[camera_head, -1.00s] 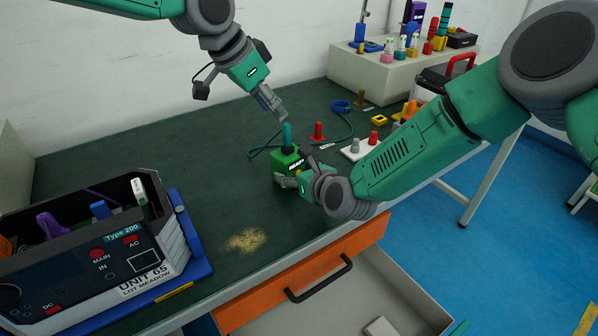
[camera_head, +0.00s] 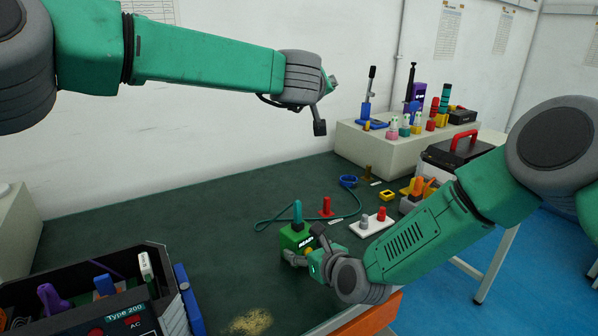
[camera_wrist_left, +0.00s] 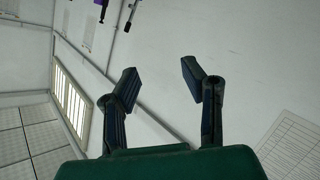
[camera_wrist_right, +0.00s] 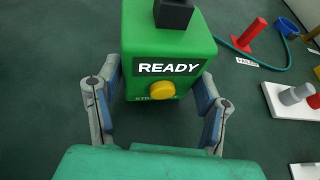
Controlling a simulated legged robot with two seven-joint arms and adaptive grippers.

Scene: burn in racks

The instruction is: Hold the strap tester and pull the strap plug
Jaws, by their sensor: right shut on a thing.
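The strap tester (camera_head: 294,239) is a green box with a READY label and a yellow button (camera_wrist_right: 162,90), standing on the dark green bench top. The teal strap plug (camera_head: 297,212) stands upright on top of it; in the right wrist view only a dark block (camera_wrist_right: 173,14) on the tester's top shows. My right gripper (camera_wrist_right: 158,104) is shut on the tester, one finger on each side. My left gripper (camera_wrist_left: 155,85) is open and empty, raised before the wall, well above the bench; in the head view its fingers are mostly hidden behind its wrist.
A teal cord (camera_head: 262,223) curves behind the tester toward a blue ring (camera_head: 348,181). A red peg (camera_head: 326,206) and a white block with two pegs (camera_head: 372,224) stand to the right. A tool bin (camera_head: 165,285) is at lower left. Bench between bin and tester is mostly clear.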

